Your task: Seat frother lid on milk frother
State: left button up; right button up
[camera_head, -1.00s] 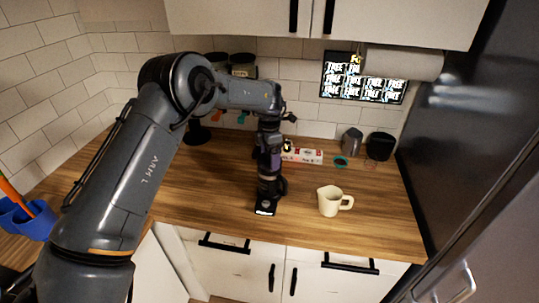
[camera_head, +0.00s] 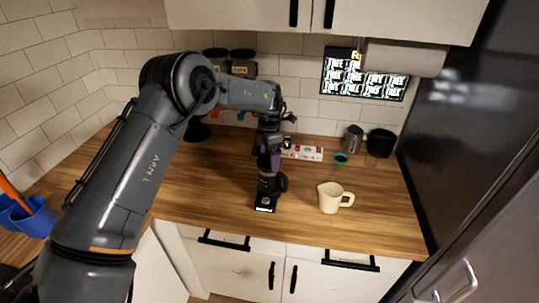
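The milk frother (camera_head: 267,190) is a dark upright body with a side handle and a pale-marked base. It stands near the front edge of the wooden counter in the head view. My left gripper (camera_head: 270,166) points down at the top of the frother, with purple parts at its fingers. The fingers overlap the frother's top, so I cannot tell whether they touch it or how far apart they are. The frother lid cannot be made out; the gripper and wrist cover that area. My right gripper is out of view.
A cream mug (camera_head: 330,198) stands to the right of the frother. The counter (camera_head: 200,190) left of the frother is clear.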

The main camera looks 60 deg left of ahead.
pick_arm(q)
jog(key=shift+r, duration=0.55)
notch_tip(320, 180, up, 10)
jog(key=p, duration=0.3)
jog(key=shift+f, duration=0.15)
